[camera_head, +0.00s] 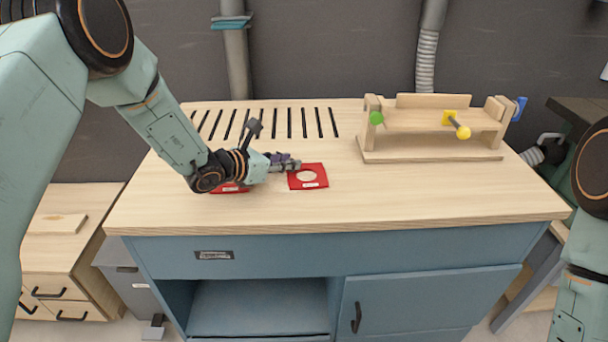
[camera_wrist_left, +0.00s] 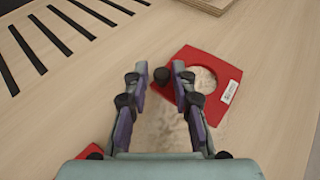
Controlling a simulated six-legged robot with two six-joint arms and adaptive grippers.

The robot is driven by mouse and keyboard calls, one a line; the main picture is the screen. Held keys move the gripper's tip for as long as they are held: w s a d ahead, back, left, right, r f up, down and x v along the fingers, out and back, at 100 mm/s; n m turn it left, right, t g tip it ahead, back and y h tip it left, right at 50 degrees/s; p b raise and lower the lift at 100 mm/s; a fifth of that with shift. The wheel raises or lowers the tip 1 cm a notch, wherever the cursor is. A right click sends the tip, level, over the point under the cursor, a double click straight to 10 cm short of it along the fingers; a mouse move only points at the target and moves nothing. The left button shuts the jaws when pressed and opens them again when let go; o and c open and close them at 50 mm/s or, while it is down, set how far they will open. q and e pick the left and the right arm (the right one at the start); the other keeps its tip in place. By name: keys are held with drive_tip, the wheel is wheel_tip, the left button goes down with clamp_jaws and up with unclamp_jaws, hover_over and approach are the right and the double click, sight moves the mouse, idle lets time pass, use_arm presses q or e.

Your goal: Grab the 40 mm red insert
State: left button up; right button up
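A flat red insert (camera_head: 321,175) with a round hole and a small white label lies on the wooden worktop, just right of my left gripper (camera_head: 290,163). The left wrist view shows this insert (camera_wrist_left: 225,71) too; the right finger overlaps its left edge in the picture. I cannot tell if they touch. The label sizes are too small to read.
The wooden worktop (camera_head: 420,195) has several dark slots (camera_head: 290,123) at the back left. A wooden stand (camera_head: 430,153) with a green knob (camera_head: 376,118) and a yellow knob (camera_head: 462,131) stands at the back right. The front right of the worktop is clear.

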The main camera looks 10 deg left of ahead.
use_arm(q)
drive_tip(key=shift+s+d+r, duration=0.1)
drive_tip(key=shift+d+r, duration=0.05)
drive_tip(key=shift+d, duration=0.1)
clamp_jaws()
drive_tip(key=shift+a, duration=0.2)
drive_tip(key=shift+d, duration=0.1)
